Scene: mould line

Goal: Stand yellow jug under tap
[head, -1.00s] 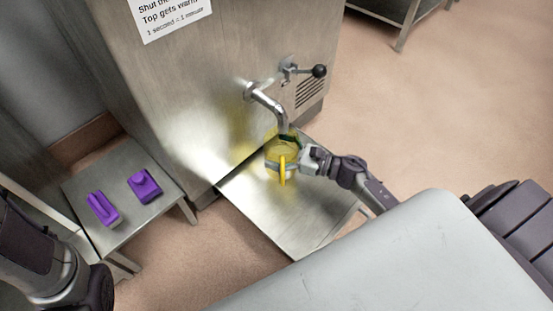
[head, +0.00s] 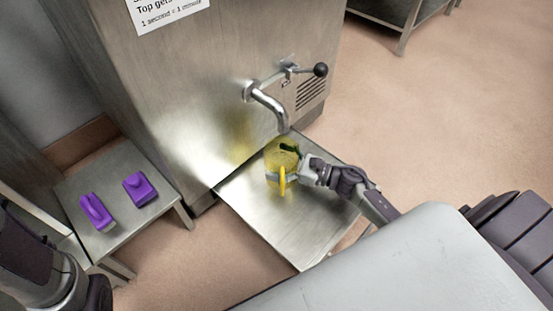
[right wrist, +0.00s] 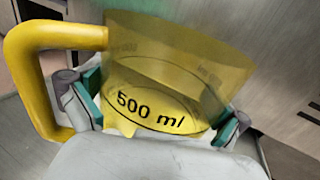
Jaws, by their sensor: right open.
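The yellow see-through jug (head: 275,158) appears upright on the metal shelf (head: 300,235), just below and in front of the tap's spout (head: 283,125) in the head view. I cannot tell whether its mouth is straight under the spout. Its yellow handle (right wrist: 22,75) and "500 ml" mark show in the right wrist view. My right gripper (head: 299,172) is open, with its teal-padded fingers on both sides of the jug; they also show in the right wrist view (right wrist: 158,115). Whether the pads touch it is unclear. My left arm shows at the lower left, its fingers out of sight.
A lever with a black knob (head: 320,70) sits above the tap on the steel machine (head: 190,90). Two purple things (head: 97,213) (head: 140,190) lie on a low metal table (head: 130,228) at the left. The shelf's front is clear.

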